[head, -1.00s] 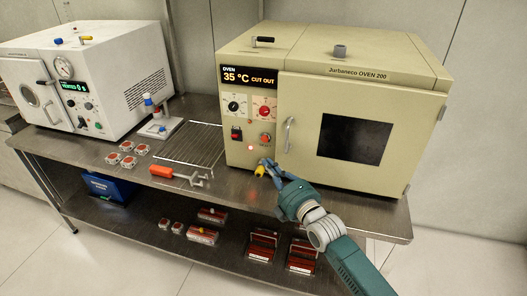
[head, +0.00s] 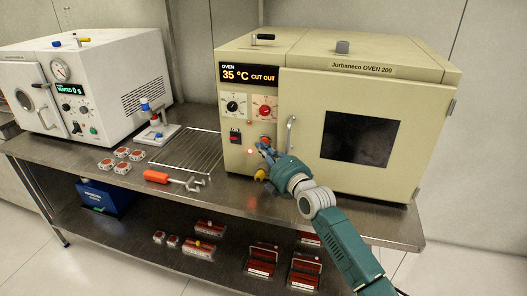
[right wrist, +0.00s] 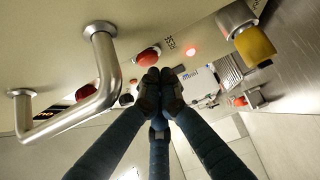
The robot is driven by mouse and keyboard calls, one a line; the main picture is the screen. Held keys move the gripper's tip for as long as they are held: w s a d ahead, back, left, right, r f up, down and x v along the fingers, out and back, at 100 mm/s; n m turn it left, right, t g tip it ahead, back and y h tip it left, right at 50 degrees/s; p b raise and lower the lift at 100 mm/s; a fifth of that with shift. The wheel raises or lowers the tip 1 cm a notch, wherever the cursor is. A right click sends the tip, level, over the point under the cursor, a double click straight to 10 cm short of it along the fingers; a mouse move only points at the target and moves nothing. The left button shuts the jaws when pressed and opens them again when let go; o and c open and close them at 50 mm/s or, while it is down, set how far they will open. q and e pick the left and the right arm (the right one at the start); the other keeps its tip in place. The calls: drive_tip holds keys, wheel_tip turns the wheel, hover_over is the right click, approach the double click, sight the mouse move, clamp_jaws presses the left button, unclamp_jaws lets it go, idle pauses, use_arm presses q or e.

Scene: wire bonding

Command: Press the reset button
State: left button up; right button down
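The beige oven (head: 395,185) stands at the right of the bench, its display reading "35 °C CUT OUT". A red button (head: 265,138) sits on its front panel; it also shows in the right wrist view (right wrist: 148,56), beside a small label that I cannot read clearly. My right gripper (head: 263,146) is in front of the panel, close below the red button. In the right wrist view the gripper's fingertips (right wrist: 160,75) are together and hold nothing, with the red button just beyond them. I cannot tell whether they touch it. My left gripper is not in view.
A lit red lamp (head: 250,151) and a yellow-ended fitting (head: 261,174) are low on the oven front. The metal door handle (head: 290,134) is right of my gripper. A wire rack (head: 185,152) and an orange-handled tool (head: 170,178) lie on the bench to the left.

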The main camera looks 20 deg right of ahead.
drive_tip(key=shift+w+d+f+b, duration=0.1)
drive_tip(key=shift+w+d+b, duration=0.3)
drive_tip(key=shift+b, duration=0.3)
drive_tip(key=s+d, duration=0.1)
drive_tip(key=s, duration=0.6)
drive_tip(key=shift+s, duration=0.3)
idle(0.4)
drive_tip(key=shift+r, duration=0.2)
